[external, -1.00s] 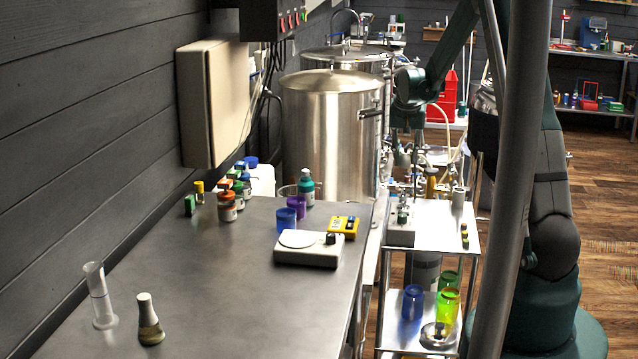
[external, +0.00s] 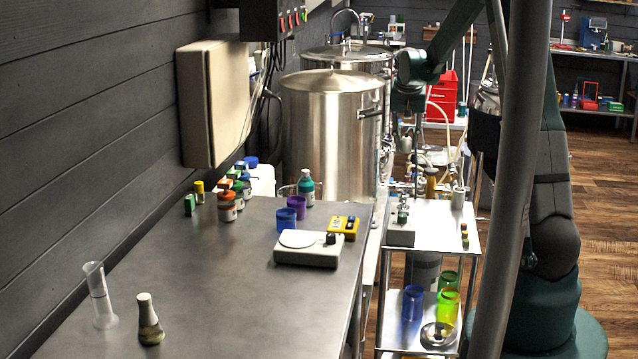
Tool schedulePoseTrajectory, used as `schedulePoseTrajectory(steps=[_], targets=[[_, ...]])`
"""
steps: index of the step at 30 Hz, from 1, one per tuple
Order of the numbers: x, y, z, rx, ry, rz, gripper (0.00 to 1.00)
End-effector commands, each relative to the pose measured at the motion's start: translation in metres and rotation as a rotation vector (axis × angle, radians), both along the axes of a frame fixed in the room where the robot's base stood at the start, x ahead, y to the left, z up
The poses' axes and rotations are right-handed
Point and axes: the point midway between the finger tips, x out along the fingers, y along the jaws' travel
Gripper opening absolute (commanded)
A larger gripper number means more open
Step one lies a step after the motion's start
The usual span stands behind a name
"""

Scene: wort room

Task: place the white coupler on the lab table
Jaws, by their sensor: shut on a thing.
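My gripper (external: 406,138) hangs below my wrist, in front of the steel vessels and above the far end of the cart. It is small and dark in the external view. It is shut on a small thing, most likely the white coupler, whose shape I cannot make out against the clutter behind. The lab table (external: 215,300) is the long grey metal table at the left and front. My gripper is beyond its far right corner and apart from it.
On the table stand a white scale (external: 308,250), a yellow meter (external: 343,228), blue and purple cups, several bottles, a cylinder (external: 99,297) and a flask (external: 149,320). A steel vessel (external: 330,135) and a cart (external: 440,232) stand nearby.

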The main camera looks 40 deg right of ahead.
Motion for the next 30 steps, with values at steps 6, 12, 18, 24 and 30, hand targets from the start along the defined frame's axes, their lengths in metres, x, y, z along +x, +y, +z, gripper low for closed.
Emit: schedulePoseTrajectory(steps=[6,12,18,24,30], targets=[[0.000,0.000,0.038,0.000,0.000,0.000,0.12],[0.006,0.021,0.050,0.001,0.002,0.036,0.12],[0.017,0.062,0.051,0.003,0.004,0.108,0.12],[0.029,0.120,0.051,0.005,0.007,0.207,0.12],[0.037,0.188,0.051,0.006,0.011,0.324,0.12]])
